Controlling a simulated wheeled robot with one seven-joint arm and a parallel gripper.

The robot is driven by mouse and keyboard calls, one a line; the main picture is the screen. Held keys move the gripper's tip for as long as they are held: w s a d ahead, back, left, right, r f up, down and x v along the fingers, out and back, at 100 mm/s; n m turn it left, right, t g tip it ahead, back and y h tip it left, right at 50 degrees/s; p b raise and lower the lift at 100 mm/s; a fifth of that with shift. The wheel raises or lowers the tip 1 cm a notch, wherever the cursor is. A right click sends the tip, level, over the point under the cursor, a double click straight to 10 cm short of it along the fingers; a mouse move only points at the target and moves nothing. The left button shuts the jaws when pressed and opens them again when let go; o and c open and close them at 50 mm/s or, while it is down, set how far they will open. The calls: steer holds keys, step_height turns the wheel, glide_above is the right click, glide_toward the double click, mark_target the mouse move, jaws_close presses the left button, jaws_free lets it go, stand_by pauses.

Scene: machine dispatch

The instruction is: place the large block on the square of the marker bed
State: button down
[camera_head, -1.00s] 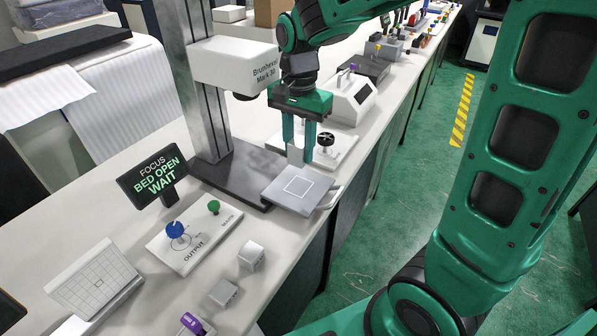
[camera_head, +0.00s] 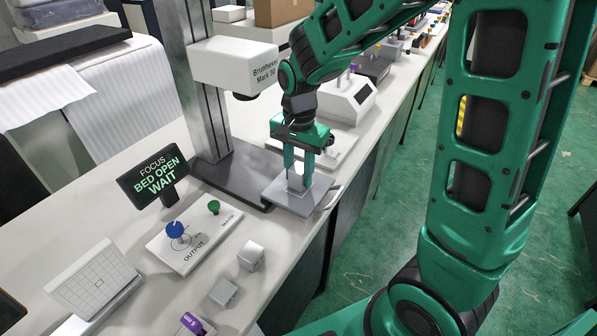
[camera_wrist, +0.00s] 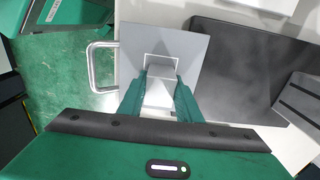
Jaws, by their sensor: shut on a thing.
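My gripper (camera_head: 300,170) is shut on the large block (camera_head: 295,181), a light grey block mostly hidden between the fingers. The block is over the marker bed (camera_head: 285,199), a grey plate with a white square outline. In the wrist view the block (camera_wrist: 159,92) is between the fingertips of my gripper (camera_wrist: 160,90), and the far edge of the square outline shows just beyond it on the bed (camera_wrist: 140,52). I cannot tell whether the block touches the bed.
The marker (camera_head: 235,70) stands behind the bed on a dark base. A sign (camera_head: 155,176) reads "BED OPEN WAIT". A control panel (camera_head: 194,234) with a blue knob and a green button is at the left. Two small grey blocks (camera_head: 251,256) lie at the front.

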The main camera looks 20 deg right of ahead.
mark_target(299, 168)
steer(key=c, duration=1.3)
jaws_free()
steer(key=shift+f, duration=0.1)
step_height(299, 168, up, 12)
steer(key=s+d+f+n, duration=0.1)
steer(key=s+d, duration=0.5)
steer(key=s, duration=0.1)
steer(key=s+d+f+n, duration=0.2)
steer(key=s+d, duration=0.3)
steer(key=s, duration=0.3)
steer(key=s+d+f+n, duration=0.1)
steer(key=s+d, duration=0.5)
steer(key=s, duration=0.2)
steer(key=shift+s+d+f, duration=0.15)
steer(key=shift+d, duration=0.15)
